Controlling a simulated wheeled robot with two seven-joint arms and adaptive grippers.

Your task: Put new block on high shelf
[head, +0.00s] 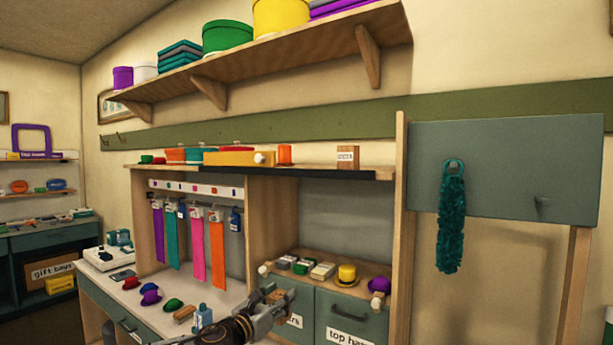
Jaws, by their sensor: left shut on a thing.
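My left gripper (284,294) reaches up from the bottom middle, in front of the counter and the lower cabinet. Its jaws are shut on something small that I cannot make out. A small wooden block with a white label (347,158) stands on the cabinet's top shelf (315,170), right of an orange cylinder (285,154) and a yellow box (239,158). Higher up, a long wooden wall shelf (290,55) holds round boxes and folded cloths. I cannot tell which item is the new block. My right gripper is not in view.
Colored ribbons (196,240) hang in the left bay. Small hats (150,295) lie on the counter. A low ledge (318,283) holds a yellow hat (346,274) and small packets. A teal duster (451,220) hangs on the right board. The cabinet top's right end looks clear.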

